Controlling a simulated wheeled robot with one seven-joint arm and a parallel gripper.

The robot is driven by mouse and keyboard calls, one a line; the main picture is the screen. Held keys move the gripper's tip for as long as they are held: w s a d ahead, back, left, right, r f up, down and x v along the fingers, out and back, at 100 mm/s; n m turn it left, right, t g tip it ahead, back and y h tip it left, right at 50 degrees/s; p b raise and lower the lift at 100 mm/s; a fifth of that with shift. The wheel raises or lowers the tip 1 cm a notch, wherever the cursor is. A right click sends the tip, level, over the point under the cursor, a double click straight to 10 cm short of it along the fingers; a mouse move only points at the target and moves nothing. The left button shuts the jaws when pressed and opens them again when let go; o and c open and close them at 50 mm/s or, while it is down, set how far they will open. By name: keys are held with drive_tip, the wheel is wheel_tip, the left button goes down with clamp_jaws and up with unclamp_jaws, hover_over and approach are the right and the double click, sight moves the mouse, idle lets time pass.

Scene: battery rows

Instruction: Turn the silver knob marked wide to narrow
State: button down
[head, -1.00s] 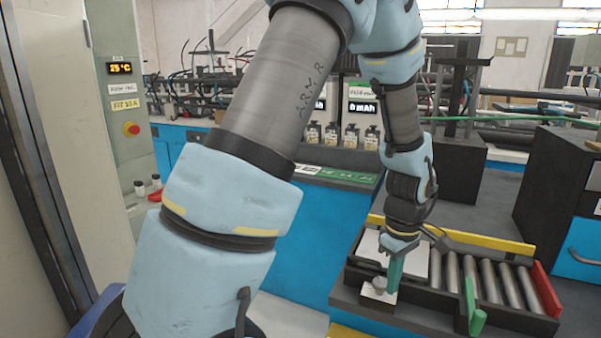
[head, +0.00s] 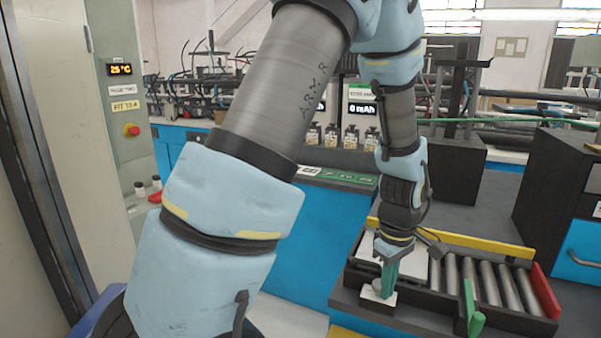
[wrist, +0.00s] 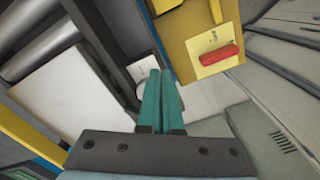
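The silver knob (head: 378,285) sits on a small dark block at the front left corner of the roller tray. In the wrist view the round pale knob (wrist: 144,90) is partly hidden behind the left finger, beside a white label plate (wrist: 143,68) whose print I cannot read. My gripper (head: 389,284) points down with its green fingers beside the knob, at its right in the head view. In the wrist view my gripper (wrist: 160,73) has both fingers close together with only a thin gap and nothing seen between them. I cannot tell whether they touch the knob.
The tray holds metal rollers (head: 487,282), with a yellow rail (head: 485,243) behind, a red end plate (head: 544,290) and a green post (head: 472,308). A pale flat plate (wrist: 75,100) lies near the knob. A yellow panel with a red bar (wrist: 221,54) is close to the fingers.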

drive_tip(key=shift+a, duration=0.1)
drive_tip(key=shift+s+r, duration=0.1)
drive_tip(key=shift+s, duration=0.2)
wheel_tip(320, 180, up, 6)
drive_tip(key=p, duration=0.5)
